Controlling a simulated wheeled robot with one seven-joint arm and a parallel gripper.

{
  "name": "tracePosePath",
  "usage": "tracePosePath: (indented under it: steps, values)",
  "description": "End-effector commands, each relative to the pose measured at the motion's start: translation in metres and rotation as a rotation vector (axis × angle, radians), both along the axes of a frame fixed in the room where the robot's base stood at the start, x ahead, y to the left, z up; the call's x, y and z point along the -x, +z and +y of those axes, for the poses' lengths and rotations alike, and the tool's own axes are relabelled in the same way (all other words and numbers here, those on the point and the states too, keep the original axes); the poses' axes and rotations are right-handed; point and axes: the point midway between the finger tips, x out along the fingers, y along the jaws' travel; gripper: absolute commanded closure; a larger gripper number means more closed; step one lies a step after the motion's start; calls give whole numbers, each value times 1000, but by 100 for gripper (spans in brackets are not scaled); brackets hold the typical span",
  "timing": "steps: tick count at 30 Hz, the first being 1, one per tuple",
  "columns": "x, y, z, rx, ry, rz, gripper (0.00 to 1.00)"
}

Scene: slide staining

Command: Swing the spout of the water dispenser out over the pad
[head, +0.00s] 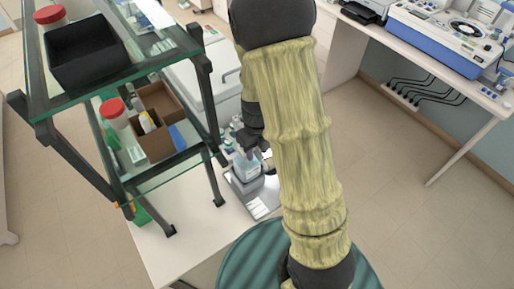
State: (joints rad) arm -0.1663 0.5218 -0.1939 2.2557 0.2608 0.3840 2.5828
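A small clear bottle with bluish contents, apparently the water dispenser (246,168), stands on the low white bench beside the shelf rack. Its spout cannot be made out at this size. A pale flat piece, perhaps the pad (263,207), lies just in front of it on a grey tray. My gripper (249,142) is at the top of the bottle, pointing down beside my sleeved arm. The fingers are small and dark, and partly hidden by my arm. I cannot tell whether they touch the dispenser or are open or shut.
A glass shelf rack (208,105) stands close on the left, with a black bin (85,52), a cardboard box (156,120) and red-lidded jars. Small bottles (229,136) stand behind the dispenser. A bench with a blue-white machine (440,38) is at the right. Floor between is clear.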

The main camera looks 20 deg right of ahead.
Motion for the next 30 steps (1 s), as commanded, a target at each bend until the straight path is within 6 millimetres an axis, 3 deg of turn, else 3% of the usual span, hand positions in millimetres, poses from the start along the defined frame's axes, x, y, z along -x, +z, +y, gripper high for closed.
tracePosePath:
  steps: [4, 10, 30]
  values:
    - [0, 0, 0, 0, 0, 0, 62]
    - [0, 0, 0, 0, 0, 0, 99]
    - [-2, 0, -13, 2, 11, -4, 100]
